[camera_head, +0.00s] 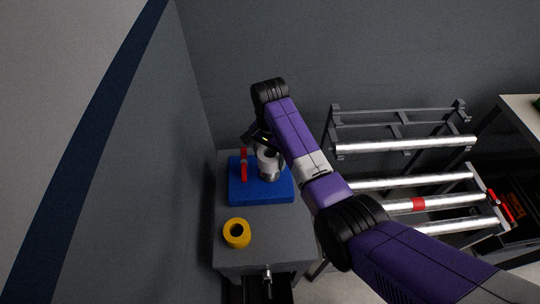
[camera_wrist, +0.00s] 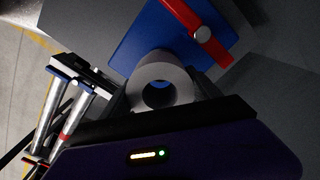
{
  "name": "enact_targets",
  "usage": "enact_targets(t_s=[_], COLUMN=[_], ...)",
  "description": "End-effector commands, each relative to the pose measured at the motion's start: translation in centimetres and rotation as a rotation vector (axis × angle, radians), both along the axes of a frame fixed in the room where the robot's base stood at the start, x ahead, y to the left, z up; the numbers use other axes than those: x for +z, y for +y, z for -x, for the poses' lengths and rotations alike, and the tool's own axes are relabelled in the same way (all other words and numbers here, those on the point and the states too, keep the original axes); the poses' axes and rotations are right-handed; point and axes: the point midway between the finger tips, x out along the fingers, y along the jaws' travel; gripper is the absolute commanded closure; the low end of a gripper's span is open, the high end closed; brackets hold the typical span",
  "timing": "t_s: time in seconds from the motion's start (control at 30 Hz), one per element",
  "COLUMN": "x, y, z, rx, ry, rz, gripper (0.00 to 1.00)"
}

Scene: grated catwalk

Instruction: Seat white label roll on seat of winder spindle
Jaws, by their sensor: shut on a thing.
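The white label roll (camera_head: 267,161) is held in my gripper (camera_wrist: 162,92), with a finger on each side of it. In the wrist view the white label roll (camera_wrist: 147,76) shows its open bore facing the camera, with blue visible through it. The roll is over the right part of a blue base (camera_head: 243,194), which also shows in the wrist view (camera_wrist: 137,42). A red bar (camera_head: 243,166) with a round silver piece stands on the base, left of the roll; the wrist view shows this bar (camera_wrist: 185,17) too. I cannot tell whether the roll touches the base.
A yellow roll (camera_head: 237,233) stands on the grey cabinet top (camera_head: 275,245), in front of the blue base. A rack with silver rollers (camera_head: 405,146) is to the right. A grey wall is close on the left.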

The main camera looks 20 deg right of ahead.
Motion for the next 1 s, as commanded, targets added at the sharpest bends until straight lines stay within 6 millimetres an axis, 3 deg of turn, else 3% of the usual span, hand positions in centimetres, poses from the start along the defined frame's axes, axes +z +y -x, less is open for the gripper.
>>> enact_targets(t_s=[0.57, 1.0], x=[-0.1, -1.6], y=[0.0, 0.0], z=[0.0, 0.0], rx=[0.0, 0.0], ry=[-0.001, -0.001], rz=[-0.001, -0.001], gripper=[0.76, 0.76])
